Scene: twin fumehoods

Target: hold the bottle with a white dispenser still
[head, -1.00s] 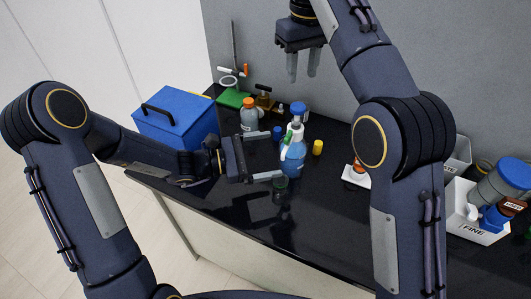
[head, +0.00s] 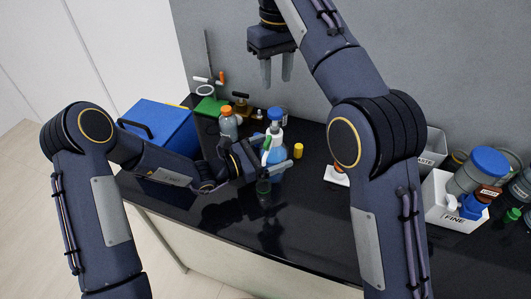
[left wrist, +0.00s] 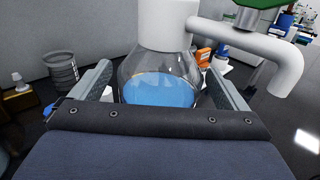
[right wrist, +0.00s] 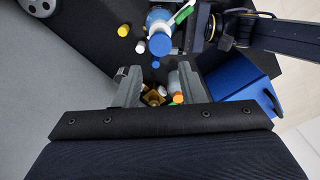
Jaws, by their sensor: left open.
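The bottle with a white dispenser (head: 276,156) stands upright on the black bench, with blue liquid in it and a green tip on its white spout. In the left wrist view the clear bottle (left wrist: 160,88) sits between the two fingers, its white dispenser above. My left gripper (head: 266,164) is open around the bottle, partly hiding it in the head view. Whether the fingers touch the glass I cannot tell. My right gripper (head: 278,72) is open and empty, high above the back of the bench. The bottle's blue cap (right wrist: 160,43) shows in the right wrist view.
A blue box (head: 170,125) stands left of the bottle. An orange-capped bottle (head: 228,126) and a yellow-capped piece (head: 298,151) stand close by. White bins (head: 452,212) stand at right. The front bench is mostly clear.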

